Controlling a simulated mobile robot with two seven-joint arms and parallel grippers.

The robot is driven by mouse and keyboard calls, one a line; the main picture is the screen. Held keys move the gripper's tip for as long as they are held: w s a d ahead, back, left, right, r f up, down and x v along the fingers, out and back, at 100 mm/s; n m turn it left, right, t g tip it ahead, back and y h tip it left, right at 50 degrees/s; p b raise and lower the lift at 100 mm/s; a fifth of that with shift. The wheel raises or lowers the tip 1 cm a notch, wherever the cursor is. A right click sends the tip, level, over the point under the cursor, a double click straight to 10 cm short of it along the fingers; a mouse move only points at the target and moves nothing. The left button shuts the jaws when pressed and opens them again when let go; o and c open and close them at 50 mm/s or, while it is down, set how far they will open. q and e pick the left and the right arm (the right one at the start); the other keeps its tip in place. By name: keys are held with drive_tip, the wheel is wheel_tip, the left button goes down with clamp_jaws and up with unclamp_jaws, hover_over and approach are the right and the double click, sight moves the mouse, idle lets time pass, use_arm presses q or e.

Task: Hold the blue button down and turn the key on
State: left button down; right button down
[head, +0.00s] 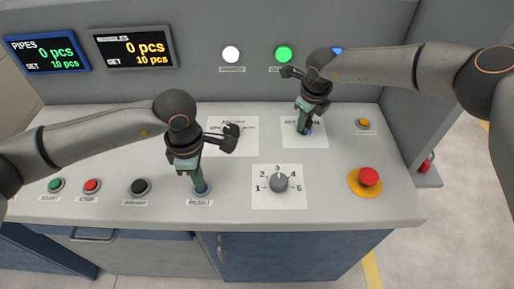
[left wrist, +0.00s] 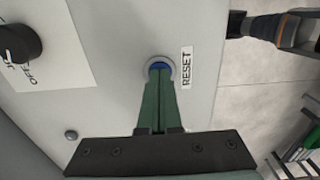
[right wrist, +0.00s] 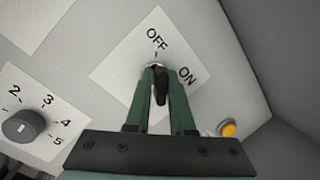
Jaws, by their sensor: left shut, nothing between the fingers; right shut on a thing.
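The blue button (head: 203,189) sits in a pale ring beside the RESET label at the console's front; it also shows in the left wrist view (left wrist: 158,65). My left gripper (head: 199,183) is shut and empty, its fingertips down on the button and partly covering it. How far the button is pressed I cannot tell. The black key (right wrist: 161,86) stands in a switch on a white OFF/ON plate (right wrist: 122,76). My right gripper (right wrist: 158,72) is shut on the key, a finger on each side. The key lines up roughly with the OFF mark, not ON.
A numbered dial (head: 279,183) lies between the two arms. A red emergency button (head: 369,177) and a yellow button (head: 363,122) stand to the right. Green (head: 55,185), red (head: 92,186) and black (head: 140,187) buttons line the front left. A green lamp (head: 283,53) is on the back panel.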

use_arm(q)
drive_tip(key=shift+s+f, duration=0.2)
drive_tip(key=shift+f, duration=0.15)
use_arm(e)
drive_tip(key=shift+d+f, duration=0.15)
drive_tip(key=shift+d, duration=0.05)
drive_tip(key=m+h, duration=0.1)
drive_tip(key=m, duration=0.2)
drive_tip(key=shift+m, duration=0.9)
drive_tip(key=shift+d+m+g+h, duration=0.1)
drive_tip(key=shift+m+g+h, duration=0.2)
drive_tip(key=shift+m, duration=0.8)
drive_tip(key=shift+f, duration=0.1)
drive_tip(key=shift+m, duration=1)
drive_tip(key=shift+s+m+g+h, duration=0.1)
drive_tip(key=shift+m+g+h, duration=0.2)
drive_tip(key=shift+m, duration=0.4)
